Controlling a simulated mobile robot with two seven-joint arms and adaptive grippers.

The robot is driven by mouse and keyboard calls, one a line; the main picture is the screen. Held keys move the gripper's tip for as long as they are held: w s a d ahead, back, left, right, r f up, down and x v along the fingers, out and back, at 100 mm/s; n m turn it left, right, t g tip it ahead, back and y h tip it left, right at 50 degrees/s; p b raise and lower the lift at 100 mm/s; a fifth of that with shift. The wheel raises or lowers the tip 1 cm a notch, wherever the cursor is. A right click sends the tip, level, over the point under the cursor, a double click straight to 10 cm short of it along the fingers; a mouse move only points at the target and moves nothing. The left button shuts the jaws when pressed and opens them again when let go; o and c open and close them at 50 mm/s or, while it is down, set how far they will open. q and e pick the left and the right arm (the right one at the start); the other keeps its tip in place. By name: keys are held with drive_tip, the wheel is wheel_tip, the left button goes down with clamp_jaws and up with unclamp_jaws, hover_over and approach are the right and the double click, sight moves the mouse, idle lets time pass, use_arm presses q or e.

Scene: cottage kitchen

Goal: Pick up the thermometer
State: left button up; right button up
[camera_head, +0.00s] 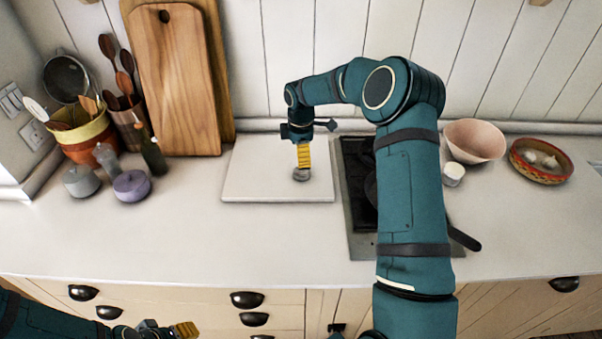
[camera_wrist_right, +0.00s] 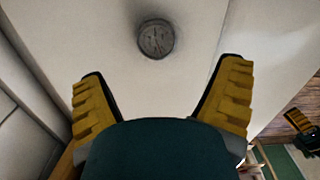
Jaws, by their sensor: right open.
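The thermometer (camera_head: 301,175) is a small round grey dial on the white board (camera_head: 245,182) on the counter. In the right wrist view the thermometer (camera_wrist_right: 156,38) shows its round face beyond the fingertips, roughly midway between them sideways. My right gripper (camera_head: 303,166) points down at the board just above or behind the thermometer; in the wrist view the gripper (camera_wrist_right: 164,72) has its yellow fingers spread wide with nothing between them. Whether a finger touches the dial cannot be told. My left gripper (camera_head: 184,330) is low at the bottom edge, in front of the drawers; its opening is unclear.
A black hob (camera_head: 358,190) lies right of the board, partly hidden by my right arm. A pink bowl (camera_head: 474,140), a small white jar (camera_head: 453,173) and a basket (camera_head: 541,161) stand further right. The front counter is clear.

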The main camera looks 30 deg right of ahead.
sight(302, 171)
drive_tip(key=shift+w+d+f, duration=0.1)
drive_tip(key=shift+d+f, duration=0.05)
drive_tip(key=shift+f, duration=1.8)
drive_tip(key=shift+w+d+f, duration=0.1)
drive_tip(key=shift+f, duration=1.85)
drive_tip(key=c, duration=1.3)
